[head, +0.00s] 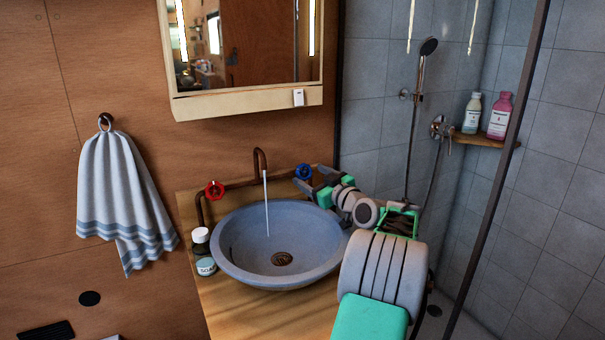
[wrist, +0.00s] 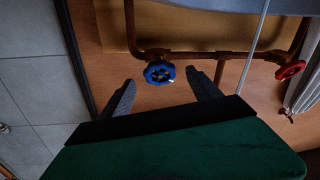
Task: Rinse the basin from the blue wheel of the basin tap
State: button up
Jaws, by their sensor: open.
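The blue wheel (head: 303,171) sits on the copper pipe right of the spout (head: 260,160), and the red wheel (head: 214,190) sits on the left. A thin stream of water (head: 267,205) runs from the spout into the grey round basin (head: 232,243). My gripper (head: 308,190) is at the blue wheel, at the basin's back right. In the wrist view my gripper (wrist: 160,88) is open, and the blue wheel (wrist: 159,74) shows between and just beyond its fingertips. I cannot tell whether a finger touches it. The red wheel (wrist: 290,70) is far to the side there.
A mirror cabinet (head: 245,105) hangs above. A towel (head: 120,195) hangs at left. A shower shelf (head: 480,139) with two bottles is at right.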

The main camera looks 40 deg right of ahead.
aim_at(305, 173)
jog(key=w, duration=0.4)
jog(key=shift+w+d, duration=0.2)
jog(key=shift+d, duration=0.2)
jog(key=shift+c, duration=0.5)
jog(key=c, duration=1.3)
jog(key=shift+o, duration=0.2)
